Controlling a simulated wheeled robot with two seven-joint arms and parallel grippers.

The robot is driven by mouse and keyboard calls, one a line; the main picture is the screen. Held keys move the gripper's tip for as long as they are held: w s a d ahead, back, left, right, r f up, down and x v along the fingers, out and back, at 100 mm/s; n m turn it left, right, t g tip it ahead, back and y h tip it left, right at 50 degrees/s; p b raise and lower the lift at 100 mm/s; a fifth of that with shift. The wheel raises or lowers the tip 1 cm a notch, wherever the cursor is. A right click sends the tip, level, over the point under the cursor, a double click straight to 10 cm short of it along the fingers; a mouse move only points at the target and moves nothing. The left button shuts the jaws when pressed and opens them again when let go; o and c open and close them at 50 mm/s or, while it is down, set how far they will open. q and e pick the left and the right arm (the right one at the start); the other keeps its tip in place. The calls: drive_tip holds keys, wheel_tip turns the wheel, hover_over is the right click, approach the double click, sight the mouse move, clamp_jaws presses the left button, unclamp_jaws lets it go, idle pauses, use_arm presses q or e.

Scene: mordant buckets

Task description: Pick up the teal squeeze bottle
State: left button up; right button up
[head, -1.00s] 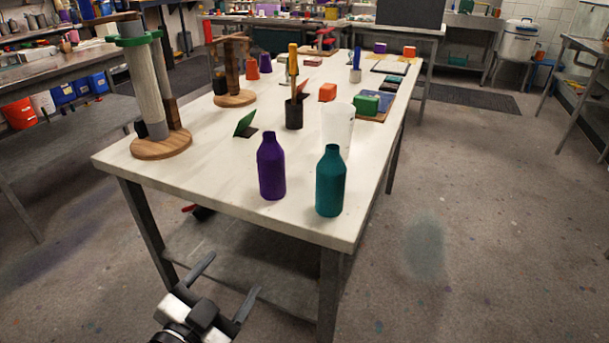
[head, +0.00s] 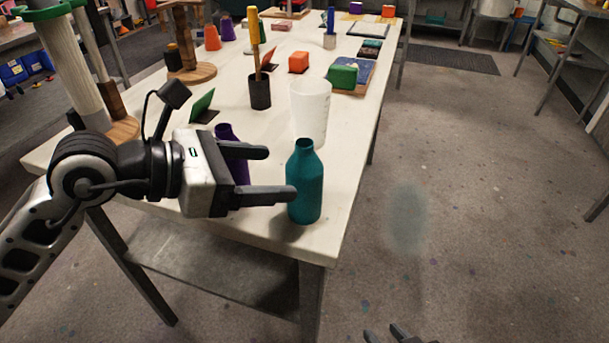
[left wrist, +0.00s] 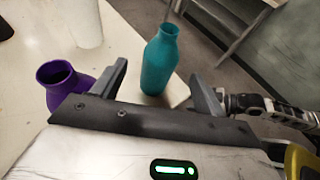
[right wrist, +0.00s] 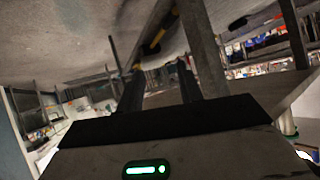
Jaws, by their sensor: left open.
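The teal squeeze bottle (head: 306,187) stands upright near the front right corner of the table. My left gripper (head: 281,173) is open and empty, just left of the bottle, fingers pointing toward it. In the left wrist view the teal bottle (left wrist: 160,62) shows in the gap between the fingertips, a little beyond them. The near finger overlaps the bottle's left edge in the head view; I cannot tell whether they touch. My right gripper (right wrist: 158,70) is low, off the table; its tips (head: 386,333) show at the bottom of the head view, apart with nothing between them.
A purple bottle (head: 228,134), partly hidden behind my left gripper, also shows in the left wrist view (left wrist: 62,82). A white cup (head: 310,108) stands close behind the teal bottle. A black holder (head: 260,92) is farther back. The floor right of the table is clear.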

sight(315, 173)
use_arm(q)
drive_tip(key=p+x, duration=0.1)
drive_tip(key=x, duration=0.7)
drive_tip(key=shift+w+d+f, duration=0.15)
drive_tip(key=shift+d+f, duration=0.1)
drive_tip(key=shift+d, duration=0.05)
drive_tip(key=c, duration=1.2)
